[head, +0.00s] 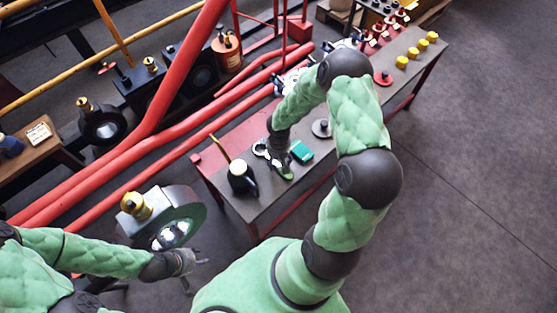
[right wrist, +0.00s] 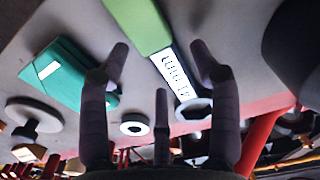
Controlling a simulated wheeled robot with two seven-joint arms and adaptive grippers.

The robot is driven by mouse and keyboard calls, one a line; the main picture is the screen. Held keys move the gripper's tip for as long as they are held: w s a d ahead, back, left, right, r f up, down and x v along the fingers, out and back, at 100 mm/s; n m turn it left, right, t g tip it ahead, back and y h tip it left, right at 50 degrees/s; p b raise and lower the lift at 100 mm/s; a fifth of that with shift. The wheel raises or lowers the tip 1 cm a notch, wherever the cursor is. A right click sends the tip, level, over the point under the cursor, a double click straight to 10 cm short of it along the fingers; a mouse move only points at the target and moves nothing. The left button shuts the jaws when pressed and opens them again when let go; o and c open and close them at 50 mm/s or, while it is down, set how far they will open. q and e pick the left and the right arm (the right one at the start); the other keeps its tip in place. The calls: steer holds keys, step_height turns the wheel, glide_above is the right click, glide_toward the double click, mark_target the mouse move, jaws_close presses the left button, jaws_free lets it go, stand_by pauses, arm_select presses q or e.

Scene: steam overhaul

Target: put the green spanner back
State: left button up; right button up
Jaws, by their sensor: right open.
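The green spanner (right wrist: 137,22) lies on the grey bench top, with a green handle and a lettered silver shaft leading to a ring-shaped head. In the head view, the handle's end (head: 287,175) and the silver head (head: 260,148) show on either side of my right gripper (head: 282,147), which hides the middle. In the right wrist view, my right gripper (right wrist: 158,68) is open. The spanner's shaft appears between its spread fingers; I cannot tell whether they touch it. My left gripper (head: 197,273) is open and empty, away from the bench at lower left.
A teal box (head: 301,152) and a grey disc (head: 321,128) lie right of the spanner. A black pot with a white top (head: 240,177) stands to its left. Yellow knobs (head: 415,50) stand at the far end. Red pipes (head: 150,140) run behind the bench (head: 262,206). The right floor is clear.

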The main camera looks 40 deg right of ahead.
mark_target(278, 163)
step_height(278, 163, up, 12)
steer(key=p, duration=0.4)
steer(key=shift+f+p, duration=0.25)
steer(key=shift+p, duration=0.1)
